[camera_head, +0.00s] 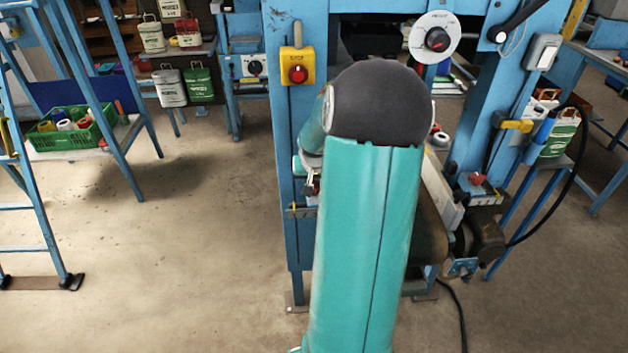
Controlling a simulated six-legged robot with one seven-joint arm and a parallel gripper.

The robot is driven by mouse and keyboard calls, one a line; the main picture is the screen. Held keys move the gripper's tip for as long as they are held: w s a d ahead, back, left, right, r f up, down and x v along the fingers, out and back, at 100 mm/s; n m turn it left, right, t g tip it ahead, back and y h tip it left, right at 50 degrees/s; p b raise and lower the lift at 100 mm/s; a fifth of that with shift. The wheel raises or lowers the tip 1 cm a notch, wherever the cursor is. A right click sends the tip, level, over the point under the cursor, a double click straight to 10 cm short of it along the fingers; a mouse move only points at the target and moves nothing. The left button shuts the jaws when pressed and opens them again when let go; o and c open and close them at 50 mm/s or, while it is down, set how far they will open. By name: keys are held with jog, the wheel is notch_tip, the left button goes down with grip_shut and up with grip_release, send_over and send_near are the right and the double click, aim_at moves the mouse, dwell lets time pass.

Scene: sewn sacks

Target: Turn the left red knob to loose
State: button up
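A red knob (298,74) sits on a yellow box on the left blue post of the machine frame (284,130). A round white dial (419,30) with a dark knob and red centre (438,39) is on the top beam, to the right. Its markings are too small to read. My arm stands large in the middle and covers much of the machine. What seems to be my gripper (311,185) shows in small part left of the arm, below the yellow box and apart from it. Its fingers are too small and hidden to judge.
A black lever (520,18) and a grey switch box (543,52) are at the frame's upper right. A black cable (572,178) loops at the right. A green crate (75,130) sits on a left bench.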

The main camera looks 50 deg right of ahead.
jog(key=c, duration=0.4)
jog(key=shift+n, duration=0.4)
jog(key=o, duration=0.9)
jog(key=v, duration=1.3)
jog(key=shift+s+r, duration=0.2)
jog(key=shift+r, duration=0.2)
